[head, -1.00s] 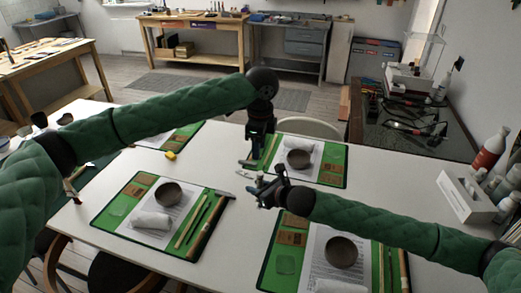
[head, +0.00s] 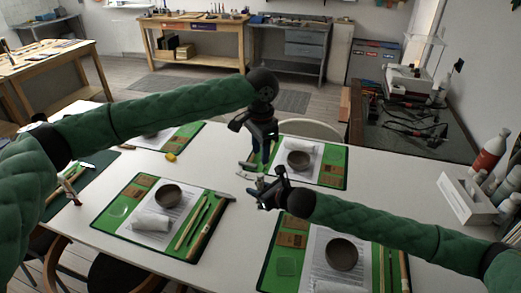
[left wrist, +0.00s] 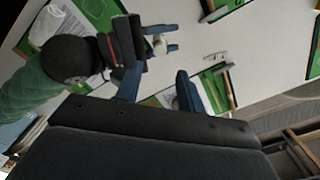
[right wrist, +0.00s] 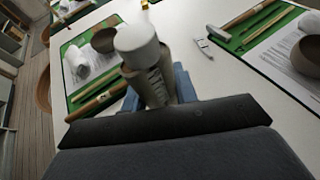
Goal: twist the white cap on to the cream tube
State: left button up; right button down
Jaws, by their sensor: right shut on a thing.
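The cream tube (right wrist: 154,88) is shut in my right gripper (right wrist: 157,84), between its blue fingers, above the table. The white cap (right wrist: 138,44) sits at the tube's far end in the right wrist view; whether it is threaded on cannot be told. The left wrist view shows a small pale piece (left wrist: 160,44) between the right gripper's fingers, cap or tube end. My left gripper (left wrist: 158,78) is open and empty, its two blue fingers apart. In the head view the left gripper (head: 256,158) is just above and beyond the right gripper (head: 262,187).
The white table (head: 120,160) bears several green mats (head: 118,212) with brown bowls (head: 168,195), white cloths, paper and tools. A white box (head: 467,200) and bottles (head: 490,152) stand at the right edge.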

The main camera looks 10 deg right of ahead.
aim_at(260, 174)
pick_arm(q)
jog(key=shift+f, duration=4.05)
grip_shut()
jog(key=shift+o, duration=0.5)
grip_release()
jog(key=shift+r, duration=0.15)
notch_tip(260, 174, up, 12)
